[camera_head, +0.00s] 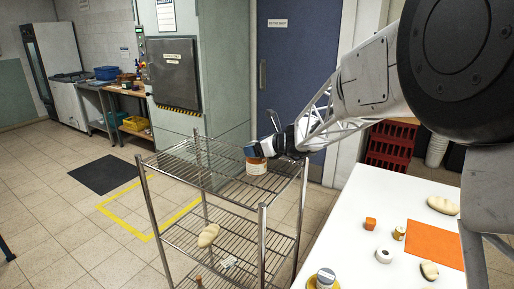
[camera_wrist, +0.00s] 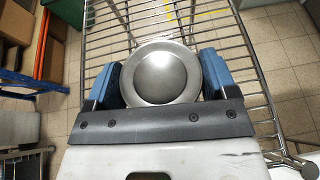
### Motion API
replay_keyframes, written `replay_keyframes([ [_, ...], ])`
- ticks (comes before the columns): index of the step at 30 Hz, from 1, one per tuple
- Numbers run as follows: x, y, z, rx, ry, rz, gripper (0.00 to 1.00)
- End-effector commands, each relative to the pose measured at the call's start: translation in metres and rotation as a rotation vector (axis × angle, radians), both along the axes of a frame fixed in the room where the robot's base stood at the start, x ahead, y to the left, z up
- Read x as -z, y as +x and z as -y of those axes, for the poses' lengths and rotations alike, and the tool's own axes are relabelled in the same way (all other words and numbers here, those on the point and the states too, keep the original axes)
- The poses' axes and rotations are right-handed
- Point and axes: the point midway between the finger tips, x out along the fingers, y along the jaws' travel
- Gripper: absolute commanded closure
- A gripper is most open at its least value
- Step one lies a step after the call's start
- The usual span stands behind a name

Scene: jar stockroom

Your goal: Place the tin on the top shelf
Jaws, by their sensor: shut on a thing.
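The tin (camera_head: 256,164) has an orange and white label and is at the right part of the wire rack's top shelf (camera_head: 205,165). The tin looks upright. I cannot tell whether its base touches the shelf wires.
The rack's middle shelf (camera_head: 225,245) holds a pale lumpy item (camera_head: 208,235). The top shelf's left side is clear.

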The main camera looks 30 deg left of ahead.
Motion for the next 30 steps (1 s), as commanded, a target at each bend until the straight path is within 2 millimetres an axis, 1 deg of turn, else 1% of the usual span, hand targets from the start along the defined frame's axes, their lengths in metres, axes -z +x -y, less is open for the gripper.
replay_keyframes([
  [5, -0.0013, 0.0001, -0.0001, 0.000, 0.001, 0.001, 0.61],
  [11, 0.0018, 0.0001, -0.0001, 0.000, 0.001, 0.000, 0.61],
  [12, 0.0027, 0.0000, -0.0001, 0.000, 0.000, 0.000, 0.19],
  [14, 0.0027, 0.0000, -0.0001, 0.000, 0.000, 0.000, 0.10],
  [15, 0.0027, 0.0000, -0.0001, 0.000, 0.000, 0.000, 0.03],
  [16, 0.0027, 0.0000, -0.0001, 0.000, 0.000, 0.000, 0.00],
  [27, -0.0004, 0.0000, 0.0000, 0.000, 0.000, 0.000, 0.00],
  [30, -0.0022, -0.0002, 0.0048, 0.000, 0.000, 0.000, 0.00],
])
